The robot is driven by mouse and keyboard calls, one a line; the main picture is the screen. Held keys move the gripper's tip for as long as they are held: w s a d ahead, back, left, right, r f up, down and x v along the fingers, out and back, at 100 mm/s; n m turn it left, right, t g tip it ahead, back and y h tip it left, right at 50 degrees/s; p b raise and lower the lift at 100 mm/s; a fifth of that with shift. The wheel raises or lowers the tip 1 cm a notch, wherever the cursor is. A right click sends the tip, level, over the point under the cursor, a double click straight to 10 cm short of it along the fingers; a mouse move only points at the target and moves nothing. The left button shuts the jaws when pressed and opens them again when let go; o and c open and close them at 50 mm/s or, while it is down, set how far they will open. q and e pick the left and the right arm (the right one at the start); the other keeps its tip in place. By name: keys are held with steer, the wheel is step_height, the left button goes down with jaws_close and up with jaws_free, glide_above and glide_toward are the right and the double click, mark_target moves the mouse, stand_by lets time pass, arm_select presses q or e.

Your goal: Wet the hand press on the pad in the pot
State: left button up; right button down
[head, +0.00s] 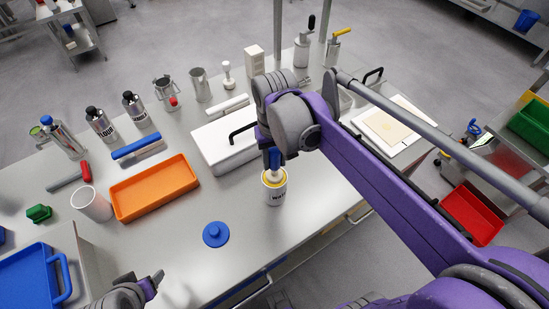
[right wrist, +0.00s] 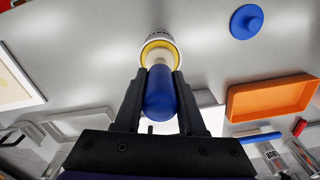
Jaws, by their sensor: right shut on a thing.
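The hand press (head: 274,158) has a blue handle and a pale lower part. My right gripper (right wrist: 160,76) is shut on the blue handle, which fills the right wrist view's middle (right wrist: 160,100). The pot (head: 274,193) is white with dark lettering and a yellow ring at its mouth, and stands on the steel table. The press is upright at the pot's mouth, its lower end at or inside the opening. The pad and the press's foot are hidden, so I cannot tell whether they touch. My left gripper (head: 152,284) is low at the left, away from the pot.
A round blue lid (head: 215,234) lies left in front of the pot. An orange tray (head: 155,188) lies further left. A white lidded box (head: 222,145) with a black handle stands behind the pot. Bottles and tools line the back. The table's front edge is close to the pot.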

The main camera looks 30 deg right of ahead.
mark_target(275, 149)
arm_select(q)
steer(key=shift+r, duration=0.1)
arm_select(e)
steer(key=shift+w+r+p, duration=0.1)
steer(key=shift+r+p, duration=2.15)
steer(key=shift+r, duration=1.25)
arm_select(q)
steer(key=r, duration=0.2)
steer(key=w+r, duration=0.2)
steer(key=r, duration=0.1)
steer(key=shift+r, duration=0.3)
steer(key=shift+s, duration=0.1)
